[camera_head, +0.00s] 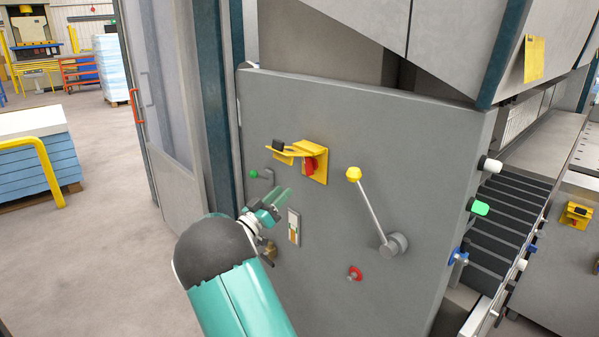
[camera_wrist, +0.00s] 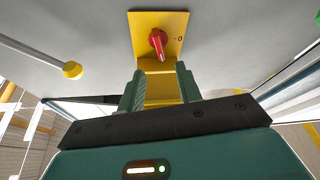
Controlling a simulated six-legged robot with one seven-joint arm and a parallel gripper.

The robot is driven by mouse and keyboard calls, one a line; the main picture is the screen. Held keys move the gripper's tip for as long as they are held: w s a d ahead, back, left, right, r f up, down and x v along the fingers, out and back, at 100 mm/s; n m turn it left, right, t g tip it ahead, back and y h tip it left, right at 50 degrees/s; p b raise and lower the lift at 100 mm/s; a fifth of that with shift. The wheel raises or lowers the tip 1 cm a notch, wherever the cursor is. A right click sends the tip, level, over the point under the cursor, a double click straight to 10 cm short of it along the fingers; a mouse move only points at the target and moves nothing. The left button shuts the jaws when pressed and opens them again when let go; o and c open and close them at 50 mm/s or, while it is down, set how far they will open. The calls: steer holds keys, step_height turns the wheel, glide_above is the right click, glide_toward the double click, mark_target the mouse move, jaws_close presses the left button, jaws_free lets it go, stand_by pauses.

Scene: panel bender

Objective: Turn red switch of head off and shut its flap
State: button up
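The red switch (camera_head: 309,165) sits on a yellow plate (camera_head: 321,160) on the grey front panel. Its yellow flap (camera_head: 288,152) stands open, sticking out from the plate, with a black block at its outer end. In the wrist view, the red switch (camera_wrist: 158,42) has its grip pointing down the picture, and a 0 mark is to its right on the yellow plate (camera_wrist: 174,22). My gripper (camera_head: 277,202) is below and left of the switch in the head view. In the wrist view, its teal fingers (camera_wrist: 160,92) are apart, with the flap (camera_wrist: 160,80) seen between them; contact cannot be told.
A lever with a yellow knob (camera_head: 353,174) is right of the switch. A small green-knobbed handle (camera_head: 254,174), a pale label plate (camera_head: 294,227) and a red button (camera_head: 355,273) are also on the panel. Open floor (camera_head: 100,250) lies left.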

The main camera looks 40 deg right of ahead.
mark_target(306, 169)
steer(key=x, duration=1.1)
steer(key=shift+s, duration=0.2)
steer(key=shift+a, duration=0.1)
jaws_close()
